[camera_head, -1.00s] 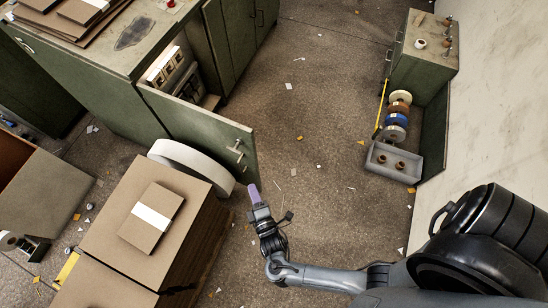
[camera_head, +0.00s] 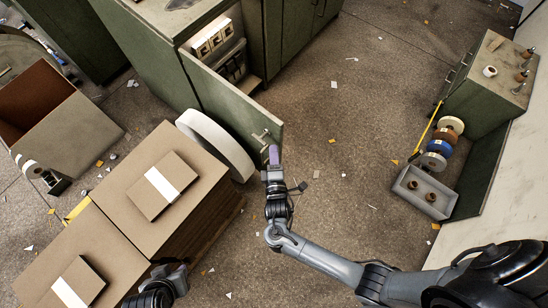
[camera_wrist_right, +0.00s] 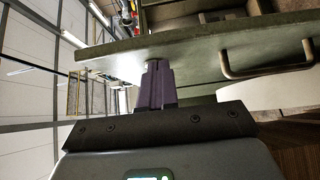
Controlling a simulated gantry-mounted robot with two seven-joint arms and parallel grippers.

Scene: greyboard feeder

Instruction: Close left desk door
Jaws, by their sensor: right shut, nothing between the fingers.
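The green left desk door (camera_head: 225,98) stands swung open from the desk (camera_head: 150,45). Its metal handle (camera_head: 261,137) is near the door's free end. My right gripper (camera_head: 273,155), with purple fingers, is close to that end, just beside the handle. In the right wrist view the shut, empty fingers (camera_wrist_right: 155,85) point at the door (camera_wrist_right: 210,45), left of the handle (camera_wrist_right: 268,68). I cannot tell whether the tips touch it. My left gripper (camera_head: 172,278) shows dark at the bottom of the head view; its fingers are unclear.
A white roll (camera_head: 215,145) stands beside the door's outer face. Stacked cardboard (camera_head: 135,205) lies below it. The desk's open compartment holds boxed items (camera_head: 213,40). A green cabinet (camera_head: 490,80) and grey tray (camera_head: 425,192) are at right. The middle floor is mostly clear, with scraps.

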